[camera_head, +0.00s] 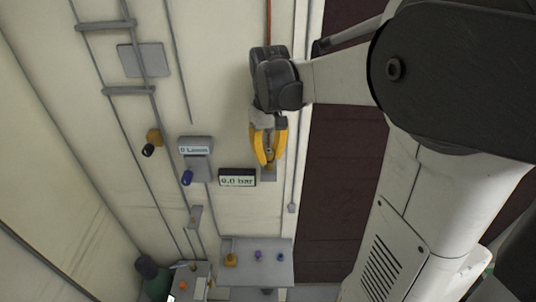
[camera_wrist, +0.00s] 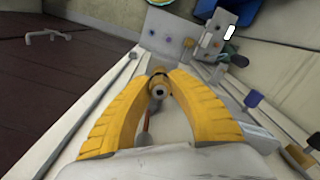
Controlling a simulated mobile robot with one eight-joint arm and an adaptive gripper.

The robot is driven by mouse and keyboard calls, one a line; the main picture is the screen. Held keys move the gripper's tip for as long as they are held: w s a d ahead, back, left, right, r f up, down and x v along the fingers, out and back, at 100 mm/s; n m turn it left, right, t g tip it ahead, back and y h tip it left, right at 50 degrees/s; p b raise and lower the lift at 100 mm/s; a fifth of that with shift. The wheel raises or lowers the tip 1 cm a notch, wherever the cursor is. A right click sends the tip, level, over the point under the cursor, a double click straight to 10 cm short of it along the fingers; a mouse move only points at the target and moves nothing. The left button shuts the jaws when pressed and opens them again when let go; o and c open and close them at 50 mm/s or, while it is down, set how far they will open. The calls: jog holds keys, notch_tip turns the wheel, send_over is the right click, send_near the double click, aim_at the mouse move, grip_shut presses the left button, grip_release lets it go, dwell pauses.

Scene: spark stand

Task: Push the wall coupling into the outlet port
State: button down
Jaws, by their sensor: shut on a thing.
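My gripper (camera_head: 268,160) reaches down along the pale wall with its yellow fingers closed on a small metal fitting. In the wrist view the fingertips (camera_wrist: 158,80) pinch this fitting, which I take to be the wall coupling (camera_wrist: 158,91); it shows a grey ring with a dark centre, with a tan part beyond. In the head view the fingers mostly hide it. A small grey bracket (camera_head: 268,174) shows on the wall at the fingertips. I cannot make out the outlet port, nor whether the coupling touches or sits in it.
A display reading 0.0 bar (camera_head: 237,177) is left of the fingers. A flow meter box (camera_head: 195,146) with a blue knob (camera_head: 187,177) is farther left. A vertical pipe (camera_head: 296,120) runs close on the right. A shelf (camera_head: 256,264) with small coloured parts is below.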

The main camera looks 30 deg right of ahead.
aim_at(269, 151)
jog(key=c, duration=1.2)
grip_release()
jog(key=shift+c, duration=0.2)
jog(key=shift+r, duration=0.1)
notch_tip(269, 151, up, 12)
